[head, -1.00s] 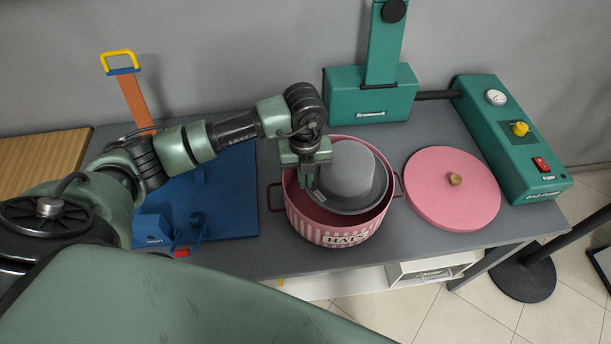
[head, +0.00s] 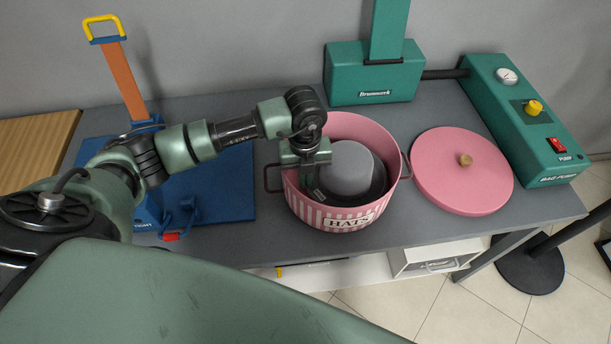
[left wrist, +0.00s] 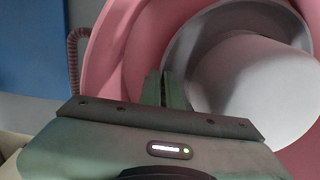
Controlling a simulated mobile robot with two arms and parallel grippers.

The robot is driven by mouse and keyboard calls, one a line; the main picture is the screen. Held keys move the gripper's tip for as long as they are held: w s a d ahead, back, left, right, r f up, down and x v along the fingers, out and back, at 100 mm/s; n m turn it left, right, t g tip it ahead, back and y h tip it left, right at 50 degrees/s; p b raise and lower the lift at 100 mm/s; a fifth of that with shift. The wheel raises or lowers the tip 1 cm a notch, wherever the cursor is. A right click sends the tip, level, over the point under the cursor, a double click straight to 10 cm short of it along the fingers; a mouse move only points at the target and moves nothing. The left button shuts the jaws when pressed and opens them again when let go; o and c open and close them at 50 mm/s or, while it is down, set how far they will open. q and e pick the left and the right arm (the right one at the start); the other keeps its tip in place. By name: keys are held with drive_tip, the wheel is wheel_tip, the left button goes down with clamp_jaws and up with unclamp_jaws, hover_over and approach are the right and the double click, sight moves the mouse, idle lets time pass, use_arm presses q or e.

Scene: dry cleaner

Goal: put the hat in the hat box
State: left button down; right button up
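The grey hat (head: 347,168) is inside the round pink hat box (head: 300,206), crown up, with its brim below the box rim. The box has striped sides and a "HATS" label. My left gripper (head: 313,187) reaches down into the box at the hat's left side. In the left wrist view its fingers (left wrist: 166,78) are close together at the brim edge of the hat (left wrist: 250,85), and they look shut on the brim. The pink box wall (left wrist: 105,60) curves around them. Whether the hat touches the bottom is hidden. My right gripper is not in view.
The pink lid (head: 435,175) with a wooden knob lies right of the box on the grey table (head: 400,235). A green machine (head: 375,75) stands behind, and a green control unit (head: 530,130) is at the right. A blue board (head: 225,185) lies at the left.

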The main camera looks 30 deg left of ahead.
use_arm(q)
drive_tip(key=shift+f, duration=0.1)
drive_tip(key=c, duration=1.6)
unclamp_jaws()
drive_tip(key=shift+o, duration=0.2)
